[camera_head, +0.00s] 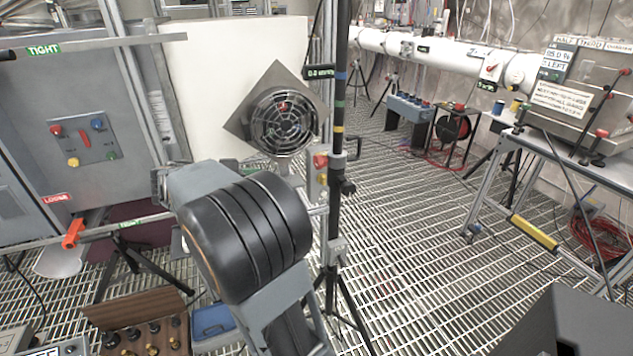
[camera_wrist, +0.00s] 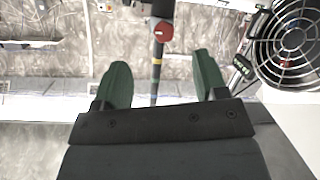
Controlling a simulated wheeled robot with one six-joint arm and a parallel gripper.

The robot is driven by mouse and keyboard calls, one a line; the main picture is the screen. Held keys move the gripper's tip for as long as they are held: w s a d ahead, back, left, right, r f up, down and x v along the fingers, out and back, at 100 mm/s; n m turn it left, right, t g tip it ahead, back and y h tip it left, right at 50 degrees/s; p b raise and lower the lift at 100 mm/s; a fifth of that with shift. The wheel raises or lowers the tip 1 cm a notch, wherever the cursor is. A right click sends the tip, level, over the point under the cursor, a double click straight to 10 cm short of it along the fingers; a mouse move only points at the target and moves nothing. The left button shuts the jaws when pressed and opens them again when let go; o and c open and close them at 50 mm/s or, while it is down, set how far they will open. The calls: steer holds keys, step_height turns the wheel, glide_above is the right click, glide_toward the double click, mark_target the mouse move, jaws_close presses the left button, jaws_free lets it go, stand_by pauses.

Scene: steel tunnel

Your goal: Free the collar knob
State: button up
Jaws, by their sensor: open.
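A black upright pole (camera_head: 341,100) with blue, green and yellow bands stands right of the fan. In the wrist view, which looks upside down, a round red knob (camera_wrist: 163,31) sits on the banded pole beyond my fingers. My gripper (camera_wrist: 163,75) has two green fingers wide apart, with nothing between them but the distant pole. The knob is apart from the fingertips. In the head view, my arm hides my gripper.
A round fan guard (camera_head: 283,122) on a tilted plate is left of the pole, close to my arm; it shows at right in the wrist view (camera_wrist: 295,42). A grey panel (camera_head: 85,140) stands left, with an orange-red lever (camera_head: 73,233). The grating floor (camera_head: 420,250) right of the pole is mostly open.

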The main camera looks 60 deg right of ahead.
mark_target(315, 163)
steer(key=s+d+m, duration=0.1)
steer(key=s+d, duration=0.1)
steer(key=d, duration=0.2)
steer(key=s+d+m+g+h, duration=0.1)
steer(key=s+d, duration=0.1)
steer(key=d, duration=0.2)
steer(key=s+d+m+g, duration=0.1)
steer(key=s+d+m, duration=0.1)
steer(key=d, duration=0.3)
steer(key=shift+s+d+r+h, duration=0.15)
steer(key=shift+s+h, duration=0.15)
steer(key=shift+s, duration=0.25)
steer(key=shift+c, duration=0.3)
steer(key=c, duration=0.9)
steer(key=shift+o, duration=0.2)
steer(key=shift+b, duration=0.35)
